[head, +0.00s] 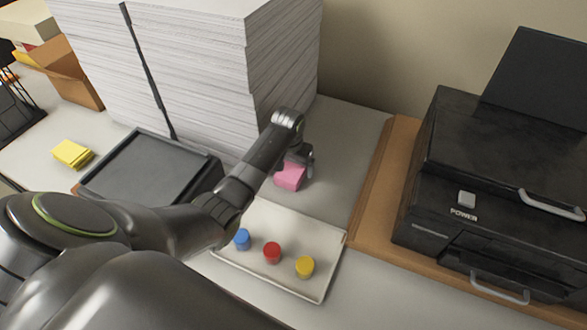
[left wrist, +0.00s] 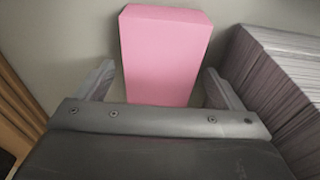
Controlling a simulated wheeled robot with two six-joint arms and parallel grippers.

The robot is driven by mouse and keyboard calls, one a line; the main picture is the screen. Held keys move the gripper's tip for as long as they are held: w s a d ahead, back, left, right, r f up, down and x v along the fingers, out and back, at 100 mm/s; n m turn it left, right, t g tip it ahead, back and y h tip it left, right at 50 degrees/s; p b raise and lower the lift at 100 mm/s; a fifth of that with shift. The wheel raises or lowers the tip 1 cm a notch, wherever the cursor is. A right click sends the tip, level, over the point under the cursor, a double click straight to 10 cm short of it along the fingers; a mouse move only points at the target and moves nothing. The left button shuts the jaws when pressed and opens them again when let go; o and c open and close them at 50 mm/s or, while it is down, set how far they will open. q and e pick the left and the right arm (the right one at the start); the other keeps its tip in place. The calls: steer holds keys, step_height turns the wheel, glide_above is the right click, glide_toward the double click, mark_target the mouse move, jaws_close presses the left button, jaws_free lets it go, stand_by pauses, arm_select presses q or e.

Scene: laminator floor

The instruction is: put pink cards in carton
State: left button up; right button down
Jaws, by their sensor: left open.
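A pink block of cards (head: 289,178) stands on the grey table between the paper stack and the white tray. My left gripper (head: 300,165) is right over it and partly hides it in the head view. In the left wrist view the pink cards (left wrist: 163,55) lie between the two spread fingers of my left gripper (left wrist: 160,88), with a gap visible on each side. The gripper is open. A brown open carton (head: 75,78) stands at the far left, behind the yellow pad. My right gripper is not in view.
A tall stack of white paper (head: 200,70) stands behind my left arm. A white tray (head: 325,285) holds blue, red and yellow round pieces. A black printer (head: 500,170) sits on a wooden board at right. A dark flat device (head: 145,165) and yellow cards (head: 72,153) are at left.

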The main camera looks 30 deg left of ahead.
mark_target(296, 167)
arm_select(q)
steer(key=c, duration=1.3)
steer(key=shift+w+d+r+b, duration=0.15)
steer(key=shift+r+b, duration=0.15)
steer(key=shift+b, duration=0.25)
steer(key=r, duration=0.2)
steer(key=r+b, duration=0.1)
steer(key=r, duration=0.1)
steer(key=r+b, duration=0.1)
steer(key=r, duration=0.1)
steer(key=shift+d+r, duration=0.2)
steer(key=shift+d, duration=0.1)
steer(key=shift+w+d+b, duration=0.15)
steer(key=shift+d+b, duration=0.9)
steer(key=shift+d, duration=2.15)
steer(key=shift+w+d+b, duration=0.15)
steer(key=shift+d+b, duration=0.9)
steer(key=shift+d, duration=2.1)
steer(key=shift+w+d+b, duration=0.15)
steer(key=shift+d+b, duration=0.9)
steer(key=shift+d, duration=2.15)
